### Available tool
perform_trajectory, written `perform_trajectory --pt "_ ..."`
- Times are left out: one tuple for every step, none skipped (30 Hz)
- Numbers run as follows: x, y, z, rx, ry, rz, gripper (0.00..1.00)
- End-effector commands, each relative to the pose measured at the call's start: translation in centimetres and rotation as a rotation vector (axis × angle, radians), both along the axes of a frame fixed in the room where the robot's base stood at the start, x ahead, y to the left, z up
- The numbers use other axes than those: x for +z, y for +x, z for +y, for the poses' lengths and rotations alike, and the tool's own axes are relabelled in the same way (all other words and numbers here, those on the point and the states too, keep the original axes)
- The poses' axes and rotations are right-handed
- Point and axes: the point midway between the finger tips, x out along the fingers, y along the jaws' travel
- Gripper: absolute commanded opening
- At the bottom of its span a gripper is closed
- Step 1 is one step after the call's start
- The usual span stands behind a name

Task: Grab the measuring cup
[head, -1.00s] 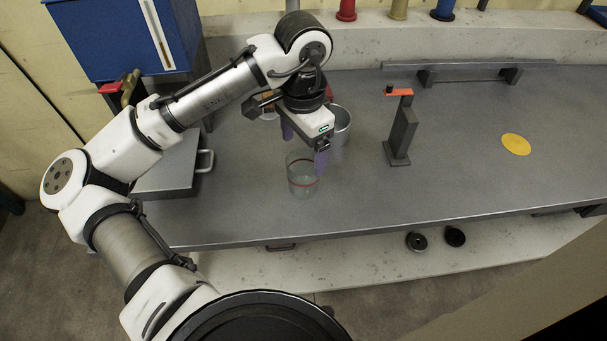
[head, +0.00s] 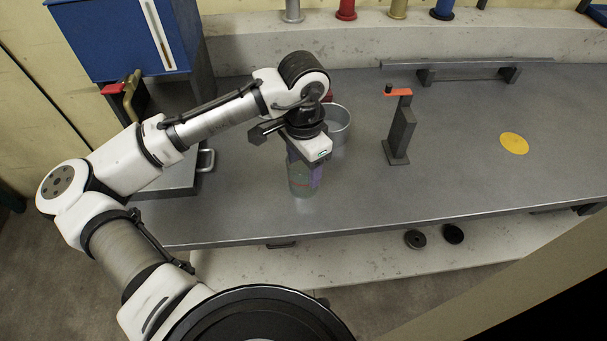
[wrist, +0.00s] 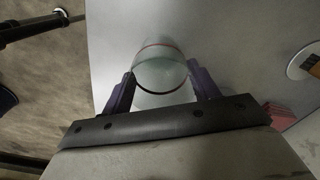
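The measuring cup (head: 300,184) is a clear glass cylinder with a red line, standing upright on the grey bench. In the wrist view the cup (wrist: 159,68) sits between the two purple fingers. My gripper (head: 306,170) is lowered over the cup, with a finger on either side of it. In the wrist view my gripper (wrist: 158,85) is open, and its fingers are spread about as wide as the cup. I cannot tell whether the fingers touch the glass. The gripper body hides the cup's upper part in the head view.
A metal pot (head: 337,122) stands just behind the gripper. A dark grey post with an orange top (head: 400,130) stands to the right, and a yellow disc (head: 514,143) lies farther right. A blue tank (head: 120,40) is at the back left. The right bench is mostly clear.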

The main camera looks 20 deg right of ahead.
Motion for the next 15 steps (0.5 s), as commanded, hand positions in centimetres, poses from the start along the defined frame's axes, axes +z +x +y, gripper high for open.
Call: perform_trajectory --pt "0.0 0.0 0.0 0.0 0.0 0.0 0.44" --pt "0.0 0.0 0.0 0.0 0.0 0.0 0.4" --pt "0.0 0.0 0.0 0.0 0.0 0.0 0.37" --pt "0.0 0.0 0.0 0.0 0.0 0.0 0.37" --pt "0.0 0.0 0.0 0.0 0.0 0.0 0.37" --pt "0.0 0.0 0.0 0.0 0.0 0.0 0.37" --pt "0.0 0.0 0.0 0.0 0.0 0.0 0.37" --pt "0.0 0.0 0.0 0.0 0.0 0.0 0.37" --pt "0.1 0.0 0.0 0.0 0.0 0.0 0.37" --pt "0.1 0.0 0.0 0.0 0.0 0.0 0.37" --pt "0.2 0.0 0.0 0.0 0.0 -0.001 0.37" --pt "0.3 0.0 0.0 0.0 -0.001 -0.001 0.37" --pt "0.5 0.0 0.0 0.0 -0.001 -0.001 0.37" --pt "0.7 0.1 -0.1 0.001 -0.002 -0.002 0.37" --pt "1.1 0.1 -0.1 0.001 -0.002 -0.002 0.37"
